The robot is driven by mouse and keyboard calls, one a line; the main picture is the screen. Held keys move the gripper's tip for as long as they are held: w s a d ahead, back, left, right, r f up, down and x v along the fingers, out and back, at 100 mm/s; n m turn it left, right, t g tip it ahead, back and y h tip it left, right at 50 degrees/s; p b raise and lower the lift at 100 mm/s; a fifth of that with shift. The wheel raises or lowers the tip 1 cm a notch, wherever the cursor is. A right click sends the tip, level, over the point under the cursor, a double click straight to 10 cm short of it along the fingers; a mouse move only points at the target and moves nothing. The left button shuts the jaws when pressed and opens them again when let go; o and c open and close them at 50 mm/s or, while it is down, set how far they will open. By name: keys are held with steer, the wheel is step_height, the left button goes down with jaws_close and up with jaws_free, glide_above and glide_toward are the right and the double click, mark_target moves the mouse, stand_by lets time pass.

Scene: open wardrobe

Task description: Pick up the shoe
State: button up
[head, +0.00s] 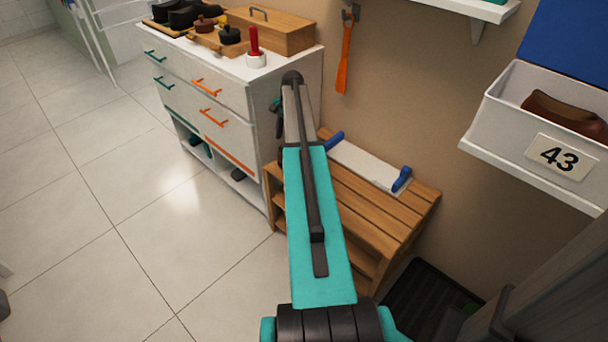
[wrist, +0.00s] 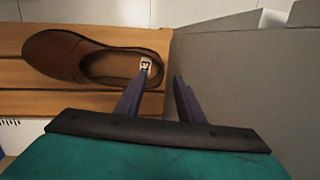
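A brown slip-on shoe (wrist: 65,58) lies on wooden slats (wrist: 25,103) in the wrist view, toe to the left and heel to the right, with a small white label inside the heel. My gripper (wrist: 159,73) is open and empty at the heel. Its left finger overlaps the shoe's opening near the label, and its right finger shows just beyond the heel's outer edge. I cannot tell whether either finger touches the shoe. Another brown shoe (head: 560,112) sits in a white box marked 43 (head: 505,115).
A grey panel (wrist: 240,75) stands close right of the gripper in the wrist view. In the head view, a wooden slatted bench (head: 395,215) stands beside a white drawer unit (head: 205,90) with items on top. An orange shoehorn (head: 345,60) hangs on the wall.

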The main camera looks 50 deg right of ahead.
steer(key=shift+f, duration=0.25)
steer(key=shift+w+a+f, duration=0.1)
steer(key=shift+w+f, duration=0.05)
steer(key=shift+f, duration=0.7)
steer(key=shift+w+a+f, duration=0.1)
steer(key=shift+w+f, duration=0.1)
steer(key=shift+f, duration=0.65)
steer(key=shift+w+f, duration=0.15)
steer(key=shift+f, duration=0.7)
jaws_close()
